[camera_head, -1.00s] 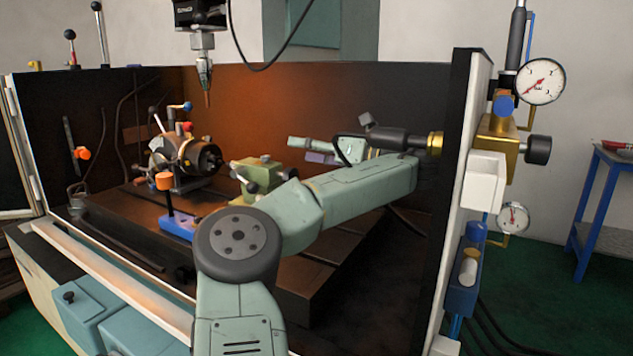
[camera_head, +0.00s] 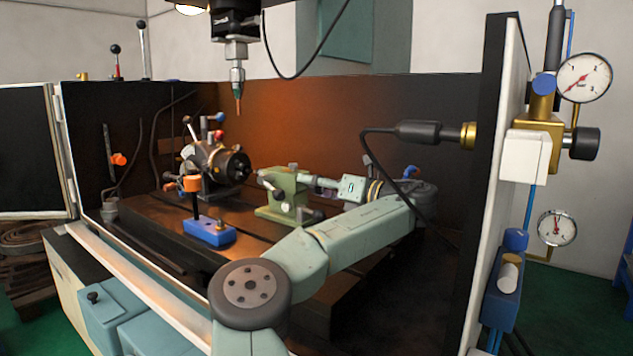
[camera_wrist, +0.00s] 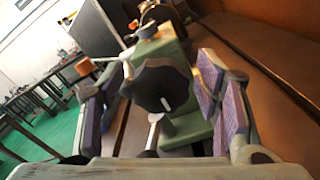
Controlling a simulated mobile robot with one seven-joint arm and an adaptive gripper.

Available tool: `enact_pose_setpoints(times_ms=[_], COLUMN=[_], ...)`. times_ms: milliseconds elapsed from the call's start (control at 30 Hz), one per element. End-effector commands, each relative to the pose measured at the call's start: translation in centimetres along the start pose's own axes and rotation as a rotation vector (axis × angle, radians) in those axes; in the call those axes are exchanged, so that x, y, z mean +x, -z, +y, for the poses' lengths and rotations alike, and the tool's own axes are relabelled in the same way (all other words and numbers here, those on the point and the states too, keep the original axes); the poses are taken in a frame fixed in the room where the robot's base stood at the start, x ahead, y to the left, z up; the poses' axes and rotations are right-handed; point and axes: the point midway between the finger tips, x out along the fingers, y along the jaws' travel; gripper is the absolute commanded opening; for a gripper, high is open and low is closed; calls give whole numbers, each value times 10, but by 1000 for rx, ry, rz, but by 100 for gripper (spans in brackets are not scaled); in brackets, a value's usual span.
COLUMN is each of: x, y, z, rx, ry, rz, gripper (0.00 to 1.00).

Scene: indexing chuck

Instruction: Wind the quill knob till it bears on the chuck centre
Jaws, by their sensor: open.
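The green tailstock (camera_head: 285,193) stands on the dark machine bed, to the right of the indexing chuck (camera_head: 236,167). Its quill side faces the chuck; at this size I cannot tell whether the two touch. The black quill knob (camera_wrist: 162,84) shows in the wrist view on the near end of the tailstock (camera_wrist: 188,126), with a pale mark on its face. My gripper (camera_wrist: 160,100) is open, its purple-padded fingers apart to the left and right of the knob. I cannot tell whether they touch it. In the head view my gripper (camera_head: 318,182) is at the tailstock's right end, where the knob is hidden.
A blue block with an orange-topped post (camera_head: 209,230) stands in front of the chuck. A spindle with a pointed tool (camera_head: 237,85) hangs above. A black cylinder with a cable (camera_head: 430,131) juts from the right wall near my wrist.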

Motion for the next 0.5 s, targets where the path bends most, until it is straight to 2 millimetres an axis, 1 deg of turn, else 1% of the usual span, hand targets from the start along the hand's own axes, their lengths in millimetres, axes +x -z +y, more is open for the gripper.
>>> enact_pose_setpoints(times_ms=[267,500], x=[2,2], y=[0,0], z=[0,0], rx=[0,0], ry=[0,0], rz=[0,-1], gripper=[58,43])
